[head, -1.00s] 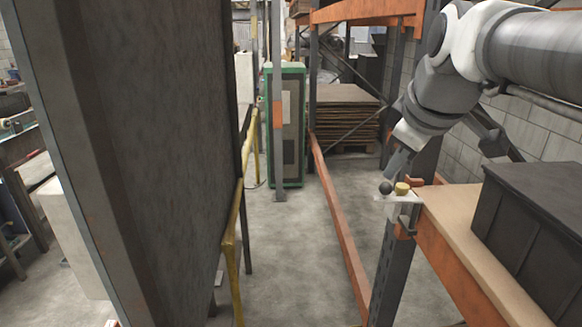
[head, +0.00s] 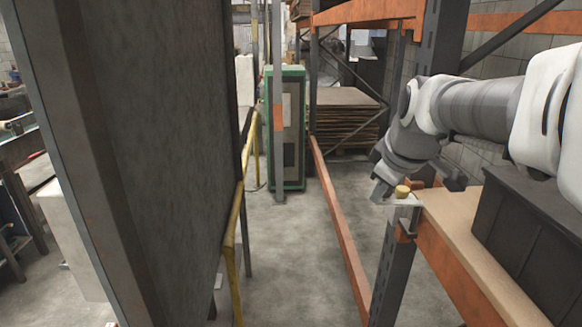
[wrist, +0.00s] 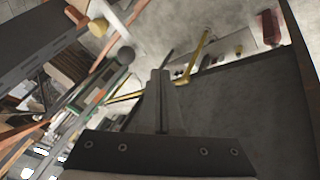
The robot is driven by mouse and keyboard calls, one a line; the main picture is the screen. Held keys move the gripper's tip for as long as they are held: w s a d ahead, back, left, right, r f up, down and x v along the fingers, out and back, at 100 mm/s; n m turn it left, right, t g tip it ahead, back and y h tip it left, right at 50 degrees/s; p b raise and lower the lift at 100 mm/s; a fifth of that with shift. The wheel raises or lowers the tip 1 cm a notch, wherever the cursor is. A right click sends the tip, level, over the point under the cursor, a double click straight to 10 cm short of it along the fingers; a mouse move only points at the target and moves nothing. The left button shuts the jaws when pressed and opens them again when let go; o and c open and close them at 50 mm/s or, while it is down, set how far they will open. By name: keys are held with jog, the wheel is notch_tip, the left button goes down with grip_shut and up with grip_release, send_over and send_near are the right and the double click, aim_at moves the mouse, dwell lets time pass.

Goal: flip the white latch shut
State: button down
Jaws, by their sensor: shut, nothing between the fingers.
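The white latch (head: 408,201) sits on a rack post at the front left corner of the wooden shelf. A yellow knob (head: 402,191) stands on it. In the wrist view the yellow knob (wrist: 97,27) is at upper left, with a black ball (wrist: 126,55) beside it. In the head view my gripper hides the black ball. My gripper (head: 378,194) points down at the latch's left end. In the wrist view my gripper's fingers (wrist: 161,85) are together and empty, right of the black ball. I cannot tell whether they touch it.
A dark crate (head: 530,235) stands on the wooden shelf (head: 470,240) under my arm. A large dark panel (head: 150,150) fills the left, with a yellow rail (head: 232,235) beside it. The floor (head: 290,255) between is clear.

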jog(key=shift+w+d+f+p, duration=0.15)
jog(key=shift+w+d+f, duration=0.15)
jog(key=shift+w+d, duration=0.25)
jog(key=shift+w+d+f+p, duration=0.1)
jog(key=shift+w+d+f, duration=0.2)
jog(key=shift+w, duration=0.4)
jog(key=shift+w+d+f+p, duration=0.15)
jog(key=shift+w+d+f, duration=0.15)
jog(key=shift+w+d, duration=0.25)
